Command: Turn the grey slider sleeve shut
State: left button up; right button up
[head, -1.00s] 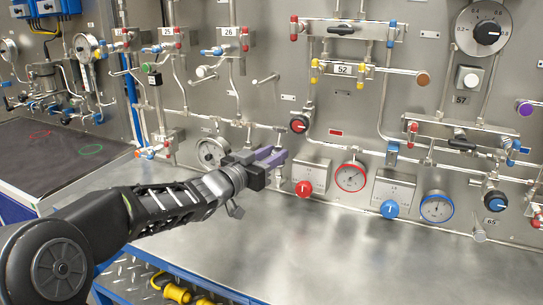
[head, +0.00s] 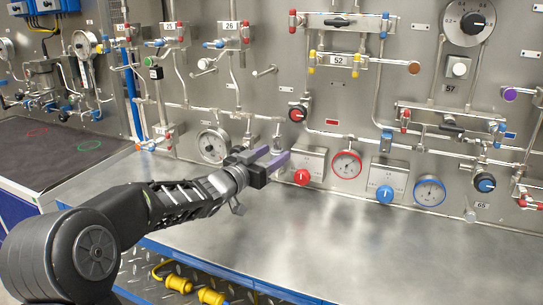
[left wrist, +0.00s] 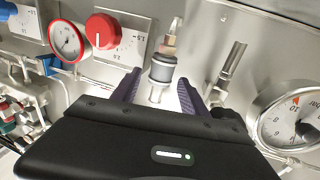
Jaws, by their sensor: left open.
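The grey slider sleeve (left wrist: 161,72) is a grey ring on a short metal fitting with a brass-coloured part, in the left wrist view. It lies between the two purple fingers of my left gripper (left wrist: 160,84), with gaps visible on both sides. In the head view my left gripper (head: 277,154) is open at the panel, left of the red knob (head: 302,177). The fitting (head: 277,140) shows just above the fingers there; the sleeve itself is largely hidden. My right gripper is not in view.
A large dial gauge (head: 213,145) is left of the gripper, and a red-rimmed gauge (head: 346,164) is right of it. A metal stub pipe (left wrist: 232,62) stands close by the right finger in the wrist view. The steel worktop (head: 300,240) is clear.

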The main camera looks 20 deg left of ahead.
pick_arm(q)
jog(key=v, duration=0.7)
jog(key=shift+s+b, duration=0.3)
jog(key=shift+s, duration=0.1)
